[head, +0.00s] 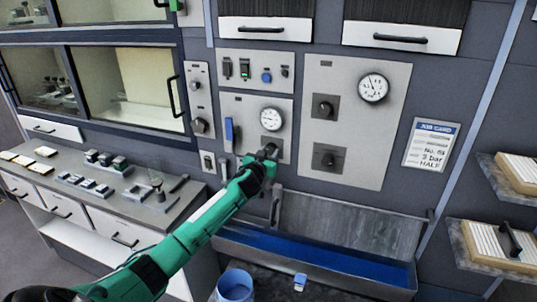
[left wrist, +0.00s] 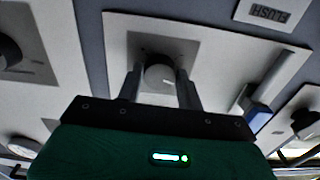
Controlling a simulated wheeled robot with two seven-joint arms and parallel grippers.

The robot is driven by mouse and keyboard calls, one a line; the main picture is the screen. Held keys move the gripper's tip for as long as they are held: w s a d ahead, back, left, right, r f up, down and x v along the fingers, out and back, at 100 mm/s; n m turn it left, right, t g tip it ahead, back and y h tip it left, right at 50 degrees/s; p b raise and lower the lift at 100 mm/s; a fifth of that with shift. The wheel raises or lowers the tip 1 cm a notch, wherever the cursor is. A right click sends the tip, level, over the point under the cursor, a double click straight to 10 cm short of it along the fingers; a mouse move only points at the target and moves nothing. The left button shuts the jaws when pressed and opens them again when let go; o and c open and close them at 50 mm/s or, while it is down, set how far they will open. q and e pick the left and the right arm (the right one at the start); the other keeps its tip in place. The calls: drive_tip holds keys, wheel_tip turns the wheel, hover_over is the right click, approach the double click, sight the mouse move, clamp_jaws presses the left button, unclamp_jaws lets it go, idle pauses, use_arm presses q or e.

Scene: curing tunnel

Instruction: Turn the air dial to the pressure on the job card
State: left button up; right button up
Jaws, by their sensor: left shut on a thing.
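My left gripper (head: 268,156) reaches the wall panel below a small round gauge (head: 271,119). In the left wrist view, the fingers of my left gripper (left wrist: 161,88) stand on both sides of a round grey knob (left wrist: 160,76) on a square plate and are shut on it. The knob is mostly hidden by the gripper in the head view, and its label cannot be read. The job card (head: 431,145) on the right wall reads "3 bar HALF" under a number line. The gauge needle is too small to read. My right gripper is not in view.
A larger gauge (head: 373,88) and two dark knobs (head: 325,107) sit on the panel to the right. A blue lever (head: 229,131) is left of the small gauge. A blue-lined trough (head: 320,258) and a blue cup (head: 235,285) are below.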

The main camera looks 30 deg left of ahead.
use_arm(q)
drive_tip(key=m, duration=0.9)
drive_tip(key=shift+m, duration=0.4)
drive_tip(key=m, duration=0.4)
drive_tip(key=shift+a+r, duration=0.1)
drive_tip(key=m+p, duration=0.1)
drive_tip(key=m, duration=0.3)
drive_tip(key=shift+m, duration=1)
drive_tip(key=o, duration=1)
